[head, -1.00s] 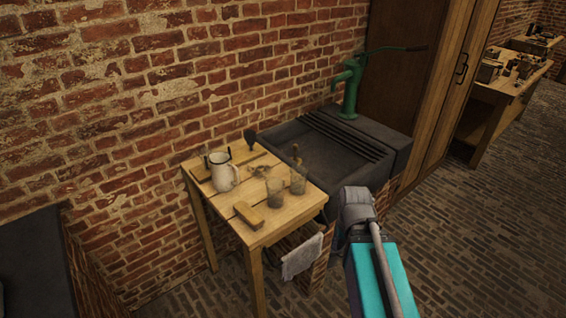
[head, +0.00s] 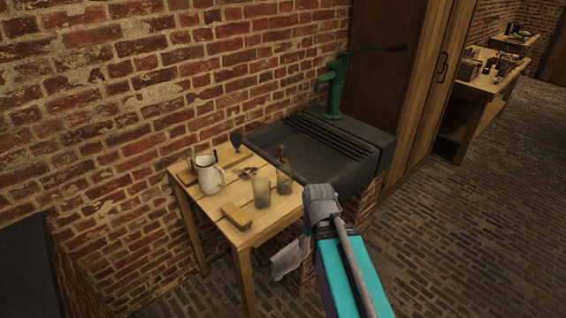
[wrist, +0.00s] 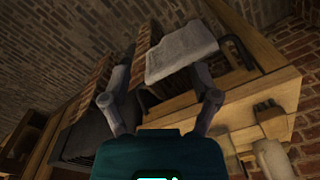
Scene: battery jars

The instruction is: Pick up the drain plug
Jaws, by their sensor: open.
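I cannot make out the drain plug for certain in either view. Small items too small to name (head: 246,172) lie on the wooden table (head: 262,228) between a white jug (head: 211,176) and two glass jars (head: 261,192). The dark stone sink (head: 315,155) stands behind and right of the table; no plug can be made out in it. My gripper (wrist: 160,70) is open and empty in the wrist view, its two fingers spread, with a grey cloth (wrist: 180,50) beyond them. In the head view my arm hides the gripper's fingers.
A green hand pump (head: 334,92) stands at the sink's back. A wooden block or brush (head: 236,217) lies near the table's front edge. A cloth (head: 289,259) hangs below the table's right side. A brick wall is behind; the brick floor at right is clear.

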